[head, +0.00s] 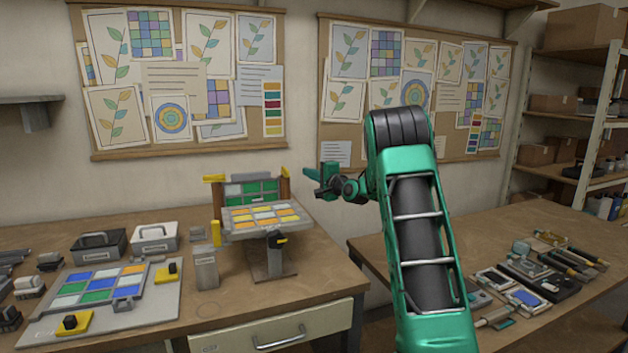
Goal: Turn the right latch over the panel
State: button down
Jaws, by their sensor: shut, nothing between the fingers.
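An upright panel of green panes (238,190) stands between two brown wooden posts on the left bench. The right latch (281,173) is a small yellow piece at the top of the right post; it is too small to tell its exact angle. The left latch (214,178) is a yellow bar at the top of the left post. My gripper (309,174) is shut and empty. In the picture it is just to the right of the right latch, with its tips towards it, and a small gap shows between them.
A tilted panel of yellow, white and orange panes (262,217) sits in front of the green panel. A black knob (276,240) is below it. A grey box (205,267) stands in front left. A flat coloured panel (98,286) lies further left. Tools (540,270) cover the right bench.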

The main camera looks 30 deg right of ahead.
aim_at(285, 172)
jog(key=shift+w+a, duration=0.4)
jog(key=shift+a, duration=0.25)
jog(key=shift+w+a, duration=0.4)
jog(key=shift+a, duration=0.3)
jog(key=shift+w+a, duration=0.4)
jog(key=shift+a, duration=0.25)
jog(key=shift+a, duration=1.6)
